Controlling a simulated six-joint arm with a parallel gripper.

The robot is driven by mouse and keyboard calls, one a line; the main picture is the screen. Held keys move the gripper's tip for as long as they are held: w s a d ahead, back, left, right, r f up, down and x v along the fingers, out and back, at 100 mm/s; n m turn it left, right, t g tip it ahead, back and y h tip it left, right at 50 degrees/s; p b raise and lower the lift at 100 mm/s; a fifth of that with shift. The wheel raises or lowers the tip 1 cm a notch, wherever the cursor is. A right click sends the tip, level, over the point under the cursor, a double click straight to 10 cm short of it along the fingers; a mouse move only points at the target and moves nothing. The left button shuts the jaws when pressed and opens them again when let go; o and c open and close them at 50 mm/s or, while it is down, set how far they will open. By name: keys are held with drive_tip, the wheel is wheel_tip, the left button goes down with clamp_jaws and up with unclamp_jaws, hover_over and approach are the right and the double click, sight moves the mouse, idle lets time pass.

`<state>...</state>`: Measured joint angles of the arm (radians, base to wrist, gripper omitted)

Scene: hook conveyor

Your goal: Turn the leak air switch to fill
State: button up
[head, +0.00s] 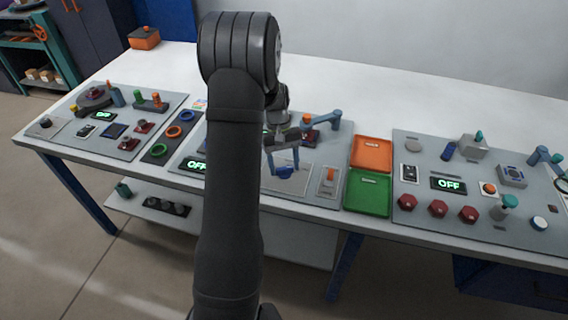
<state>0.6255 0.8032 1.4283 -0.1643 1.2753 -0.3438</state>
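My gripper (284,168) points down over the middle panel (330,150), with its two blue fingers apart. A blue knob (285,173) on a light plate lies just below and between the fingertips. Whether the fingers touch the knob is too small to tell. No label reading leak air or fill is legible, so I cannot confirm that this knob is the leak air switch or which way it is turned. My arm covers the left-centre part of the middle panel.
An orange tray (371,140) and a green tray (367,207) sit right of the middle panel. An orange rocker switch (329,176) and a blue-handled lever (322,121) stand near my gripper. The right panel (415,222) carries red knobs.

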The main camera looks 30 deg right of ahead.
drive_tip(key=c, duration=0.6)
drive_tip(key=shift+m, duration=0.4)
drive_tip(key=o, duration=1)
drive_tip(key=v, duration=1.7)
drive_tip(key=shift+d+r, duration=0.2)
drive_tip(key=shift+d, duration=0.05)
drive_tip(key=shift+f, duration=0.1)
